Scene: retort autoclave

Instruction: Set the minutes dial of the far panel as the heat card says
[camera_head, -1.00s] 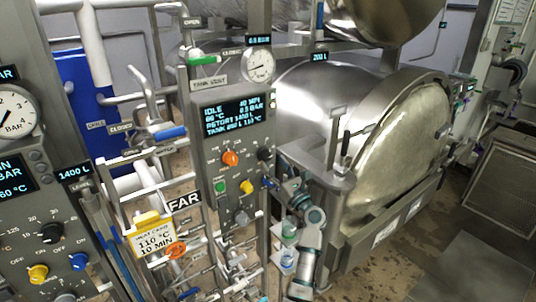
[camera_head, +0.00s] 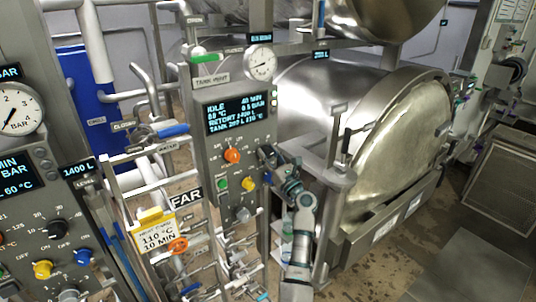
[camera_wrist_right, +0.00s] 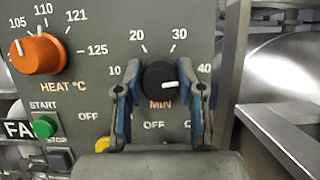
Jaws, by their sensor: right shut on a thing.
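The minutes dial (camera_wrist_right: 160,80) of the far panel (camera_head: 238,105) is a black knob marked MIN, with 10, 20, 30 and 40 around it. Its white mark points right, near 40. My right gripper (camera_wrist_right: 160,88) is shut on this dial, its blue-padded fingers on either side. In the head view the right gripper (camera_head: 268,158) hides the dial. The panel's display (camera_head: 237,114) reads IDLE and 40 MIN. The yellow-topped heat card (camera_head: 158,232) reads 110 °C, 10 MIN. My left gripper is not in view.
The orange heat dial (camera_wrist_right: 38,54) is left of the minutes dial. The green start button (camera_wrist_right: 45,126) and a yellow knob (camera_wrist_right: 102,144) are below. A steel retort (camera_head: 395,145) stands to the right. A near panel (camera_head: 40,205) with similar dials is at the left.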

